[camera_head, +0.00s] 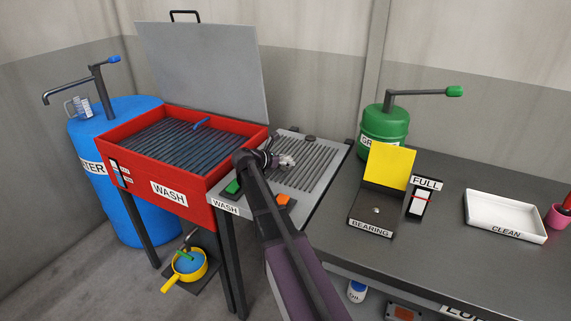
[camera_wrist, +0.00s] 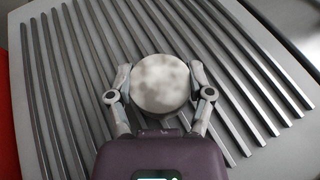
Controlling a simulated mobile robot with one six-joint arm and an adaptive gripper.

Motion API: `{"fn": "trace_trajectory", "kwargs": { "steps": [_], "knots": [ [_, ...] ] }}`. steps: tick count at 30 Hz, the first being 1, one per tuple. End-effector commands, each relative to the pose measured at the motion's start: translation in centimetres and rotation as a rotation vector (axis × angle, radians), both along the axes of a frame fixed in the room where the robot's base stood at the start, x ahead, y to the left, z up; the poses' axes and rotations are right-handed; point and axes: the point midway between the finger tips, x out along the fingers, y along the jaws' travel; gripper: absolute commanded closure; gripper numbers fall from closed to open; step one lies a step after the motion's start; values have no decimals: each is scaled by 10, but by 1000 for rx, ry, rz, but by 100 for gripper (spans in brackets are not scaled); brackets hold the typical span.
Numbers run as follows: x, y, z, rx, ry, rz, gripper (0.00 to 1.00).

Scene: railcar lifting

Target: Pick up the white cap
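The white cap (camera_wrist: 161,84), a round disc with grey smudges, lies between the two fingers of my gripper (camera_wrist: 161,78) in the wrist view. A finger stands close along each side of it; I cannot tell whether both press on it. In the head view my gripper (camera_head: 276,160) is low over the ribbed grey drain board (camera_head: 318,160) beside the red wash basin. There the cap is small and mostly merges with the fingers. I cannot tell whether it rests on the ribs or is slightly above them.
The red wash basin (camera_head: 168,192) with its raised grey lid (camera_head: 205,70) stands left. The bearing stand (camera_head: 371,228) and white CLEAN tray (camera_head: 504,232) are right.

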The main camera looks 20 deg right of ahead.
Motion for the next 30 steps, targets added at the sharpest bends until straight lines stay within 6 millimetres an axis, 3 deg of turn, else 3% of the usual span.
{"fn": "trace_trajectory", "kwargs": {
  "steps": [17, 30],
  "knots": [
    [0, 1, 4, 1, 0, 0, 65],
    [0, 1, 38, 1, 0, 1, 65]
  ]
}}
